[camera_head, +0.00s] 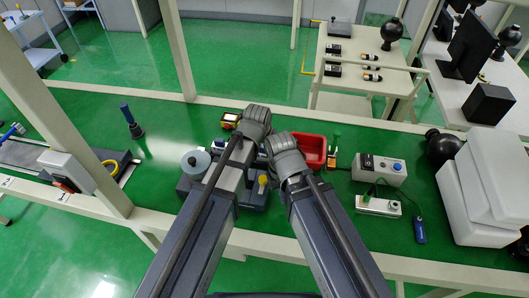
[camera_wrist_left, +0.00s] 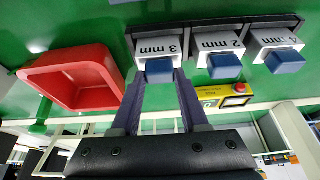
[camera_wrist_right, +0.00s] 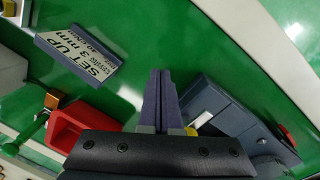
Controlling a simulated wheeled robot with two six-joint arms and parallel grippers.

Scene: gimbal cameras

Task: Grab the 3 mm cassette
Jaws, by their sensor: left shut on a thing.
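The 3 mm cassette (camera_wrist_left: 158,46) is a white block with a blue handle (camera_wrist_left: 159,71), in a dark rack in the left wrist view. My left gripper (camera_wrist_left: 160,80) is shut on that handle, one finger on each side. The 2 mm cassette (camera_wrist_left: 219,44) and 4 mm cassette (camera_wrist_left: 274,41) sit beside it in the same rack. In the head view the fingertips of both grippers are hidden behind my wrists.
A red bin (camera_head: 312,151) stands close to my right wrist. A sign reading "SET UP" and "3 mm" (camera_wrist_right: 79,56) shows in the right wrist view. A yellow box with a red button (camera_wrist_left: 236,95) is near the rack. A grey control box (camera_head: 379,169) stands to the right.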

